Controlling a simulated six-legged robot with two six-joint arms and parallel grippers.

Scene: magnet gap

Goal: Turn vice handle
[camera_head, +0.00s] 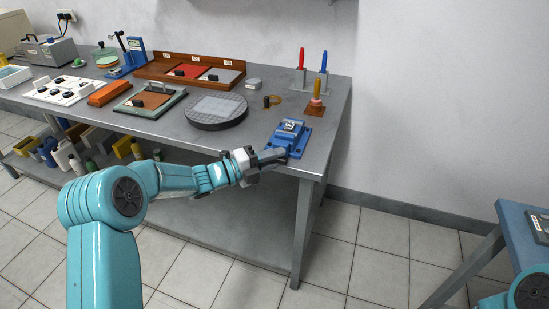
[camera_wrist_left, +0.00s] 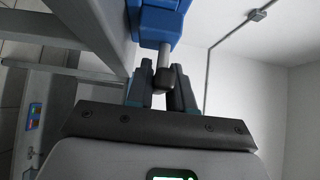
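The blue vice (camera_head: 288,137) sits at the right front edge of the grey workbench, with a pale label on top. In the left wrist view its blue body (camera_wrist_left: 158,22) is at the top, and the handle (camera_wrist_left: 163,77), a grey rod with a dark end, points toward my wrist. My left gripper (camera_head: 277,155) is at the vice's front. Its two dark fingers (camera_wrist_left: 162,88) lie on either side of the handle and appear shut on it. My right gripper is out of view; only a teal part of my right arm shows at lower right.
A blue table (camera_head: 520,235) stands at lower right. The floor between is clear.

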